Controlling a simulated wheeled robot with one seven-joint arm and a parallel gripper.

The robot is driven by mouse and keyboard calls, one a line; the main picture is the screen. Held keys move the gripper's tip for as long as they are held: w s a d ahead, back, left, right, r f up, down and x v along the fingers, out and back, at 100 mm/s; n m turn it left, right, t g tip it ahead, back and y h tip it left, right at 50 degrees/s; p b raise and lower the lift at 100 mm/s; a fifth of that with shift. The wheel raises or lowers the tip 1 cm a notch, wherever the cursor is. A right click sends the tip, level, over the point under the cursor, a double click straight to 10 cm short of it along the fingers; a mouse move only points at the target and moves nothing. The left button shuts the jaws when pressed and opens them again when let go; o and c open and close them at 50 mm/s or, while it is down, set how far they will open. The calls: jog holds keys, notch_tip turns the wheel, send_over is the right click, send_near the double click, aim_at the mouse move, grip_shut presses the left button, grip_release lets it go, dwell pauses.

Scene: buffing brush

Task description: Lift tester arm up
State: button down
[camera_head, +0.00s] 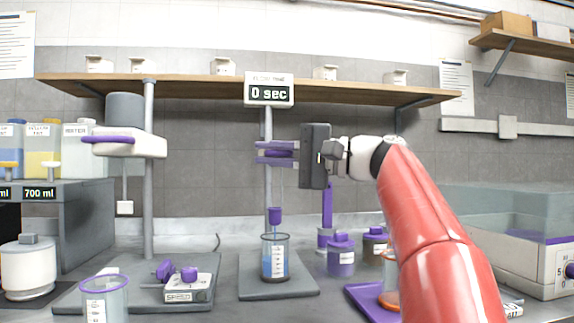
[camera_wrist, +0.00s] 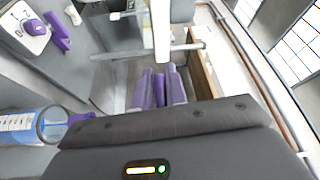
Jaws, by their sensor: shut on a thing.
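The tester stand has a grey post (camera_head: 268,120) on a dark base plate (camera_head: 300,288), with a display (camera_head: 269,91) reading 0 sec on top. My gripper (camera_head: 264,152) reaches in from the right, its two lavender fingers one above the other. They are shut on the purple tester arm (camera_head: 279,154) at the post, which also shows between the fingers in the wrist view (camera_wrist: 160,90). A purple probe (camera_head: 275,216) hangs from a thin rod below the arm. Its lower end is over or in a beaker of blue liquid (camera_head: 274,260); the exact depth is unclear.
A second stand (camera_head: 149,200) with a white and purple head is on the left. Purple jars (camera_head: 341,256) stand right of the tester base. A wooden shelf (camera_head: 200,80) runs behind and above. A clear-walled tank (camera_head: 530,235) is at the right.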

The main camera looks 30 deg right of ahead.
notch_tip(320, 180, up, 3)
jog(key=shift+r+p, duration=0.15)
jog(key=shift+p, duration=0.8)
jog(key=shift+r, duration=0.3)
jog(key=shift+s, duration=0.1)
jog(key=c, duration=1.5)
grip_release()
jog(key=shift+f, duration=0.1)
jog(key=v, duration=0.7)
jog(key=shift+s+d+b, duration=0.2)
jog(key=shift+d+b, duration=0.1)
jog(key=shift+b, duration=0.15)
